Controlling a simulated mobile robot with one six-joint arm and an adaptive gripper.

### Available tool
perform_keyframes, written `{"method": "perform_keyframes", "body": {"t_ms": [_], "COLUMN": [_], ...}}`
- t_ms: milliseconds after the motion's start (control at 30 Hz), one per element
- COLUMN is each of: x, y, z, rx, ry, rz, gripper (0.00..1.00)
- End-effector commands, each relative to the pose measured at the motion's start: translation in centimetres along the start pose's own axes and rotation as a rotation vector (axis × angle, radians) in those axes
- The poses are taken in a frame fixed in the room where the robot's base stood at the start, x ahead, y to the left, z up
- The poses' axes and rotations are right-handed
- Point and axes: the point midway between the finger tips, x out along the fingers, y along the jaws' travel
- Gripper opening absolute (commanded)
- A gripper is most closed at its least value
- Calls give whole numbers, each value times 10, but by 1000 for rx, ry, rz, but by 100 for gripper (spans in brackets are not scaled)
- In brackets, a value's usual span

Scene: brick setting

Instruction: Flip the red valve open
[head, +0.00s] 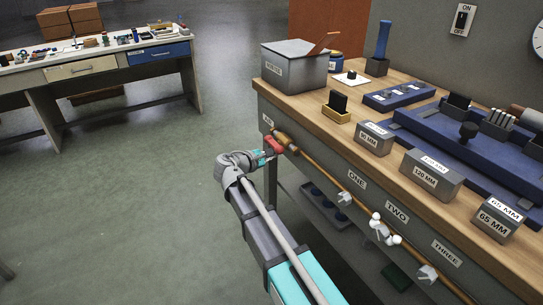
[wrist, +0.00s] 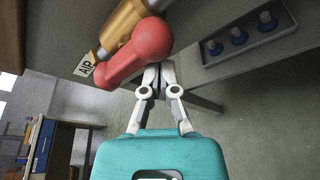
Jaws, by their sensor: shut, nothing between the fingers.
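The red valve handle (wrist: 138,52) is a rounded bar in the wrist view, lying across a brass valve body (wrist: 121,24) beside a label reading AIR (wrist: 86,67). In the head view the red handle (head: 273,146) shows small at the left end of the bench's front, partly covered by my gripper. My gripper (wrist: 160,68) is shut and empty. Its fingertips are right beside the handle's lower edge, near its thicker end; I cannot tell whether they touch it.
A copper pipe (head: 321,178) with several white-grey fittings runs along the front of the wooden-topped workbench (head: 340,133). A low shelf tray (head: 325,207) sits under the bench. Labelled grey blocks stand on top. Open floor (head: 130,200) lies to the left, with another table (head: 95,68) behind.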

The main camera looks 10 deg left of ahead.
Motion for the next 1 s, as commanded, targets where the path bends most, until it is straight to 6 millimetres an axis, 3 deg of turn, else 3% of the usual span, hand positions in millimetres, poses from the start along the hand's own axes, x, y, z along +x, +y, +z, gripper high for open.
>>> {"method": "perform_keyframes", "body": {"t_ms": [567, 1000], "x": [10, -53], "y": [-18, -7], "z": [-35, -32], "rx": [0, 0], "ry": [1, 4], "rz": [-5, -2], "gripper": [0, 0]}}
